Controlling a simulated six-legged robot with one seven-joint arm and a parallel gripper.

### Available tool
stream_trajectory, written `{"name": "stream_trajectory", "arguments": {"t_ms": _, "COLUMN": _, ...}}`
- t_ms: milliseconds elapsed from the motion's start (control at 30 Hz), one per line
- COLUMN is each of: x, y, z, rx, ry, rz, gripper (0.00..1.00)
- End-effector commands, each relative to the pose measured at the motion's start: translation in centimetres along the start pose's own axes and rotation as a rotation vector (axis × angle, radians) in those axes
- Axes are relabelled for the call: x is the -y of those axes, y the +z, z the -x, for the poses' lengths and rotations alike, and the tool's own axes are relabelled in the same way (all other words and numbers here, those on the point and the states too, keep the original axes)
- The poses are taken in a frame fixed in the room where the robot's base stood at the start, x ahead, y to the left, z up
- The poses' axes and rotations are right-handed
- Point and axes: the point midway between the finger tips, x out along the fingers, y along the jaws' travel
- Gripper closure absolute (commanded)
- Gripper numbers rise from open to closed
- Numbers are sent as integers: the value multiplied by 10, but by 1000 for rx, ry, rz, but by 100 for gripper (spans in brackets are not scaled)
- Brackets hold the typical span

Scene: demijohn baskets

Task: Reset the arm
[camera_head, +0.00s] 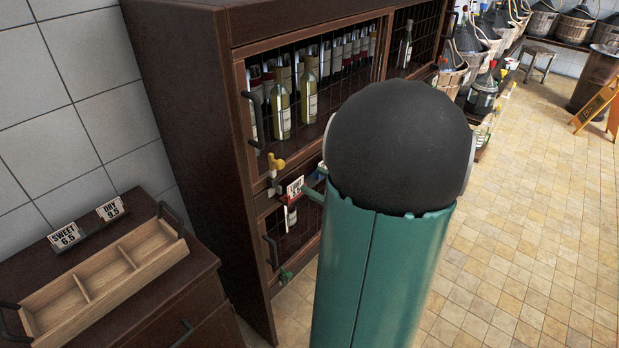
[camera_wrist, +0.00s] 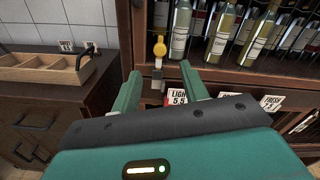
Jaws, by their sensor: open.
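My gripper (camera_wrist: 158,85) is in the wrist view with its two green fingers spread apart and nothing held between them. Its fingers point toward a wooden wine cabinet (camera_wrist: 245,78). A yellow-topped tap or stopper (camera_wrist: 159,48) shows beyond the gap between the fingertips; I cannot tell whether anything touches it. In the head view my green arm with its black rounded joint fills the middle and hides most of the gripper. The same yellow piece (camera_head: 276,163) shows at the cabinet's front edge.
The dark cabinet (camera_head: 180,110) holds several wine bottles (camera_head: 308,95) behind wire doors. A low cupboard at the left carries a wooden divided tray (camera_head: 103,276) and two price signs. Open tiled floor (camera_head: 520,230) lies at the right, with a yellow floor sign (camera_head: 597,104) farther back.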

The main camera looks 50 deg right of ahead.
Motion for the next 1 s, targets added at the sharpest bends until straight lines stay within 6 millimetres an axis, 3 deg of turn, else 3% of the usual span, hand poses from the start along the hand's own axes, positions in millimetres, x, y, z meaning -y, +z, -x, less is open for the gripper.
{"name": "stream_trajectory", "arguments": {"t_ms": 533, "x": -1, "y": 0, "z": 0, "rx": 0, "ry": 2, "rz": 1, "gripper": 56}}
{"name": "stream_trajectory", "arguments": {"t_ms": 667, "x": -18, "y": 9, "z": -10, "rx": 1, "ry": 74, "rz": 31, "gripper": 56}}
{"name": "stream_trajectory", "arguments": {"t_ms": 767, "x": -56, "y": 28, "z": -28, "rx": 5, "ry": 233, "rz": 104, "gripper": 56}}
{"name": "stream_trajectory", "arguments": {"t_ms": 900, "x": -143, "y": 61, "z": -44, "rx": 11, "ry": 580, "rz": 320, "gripper": 56}}
{"name": "stream_trajectory", "arguments": {"t_ms": 1000, "x": -203, "y": 78, "z": -37, "rx": 20, "ry": 836, "rz": 536, "gripper": 56}}
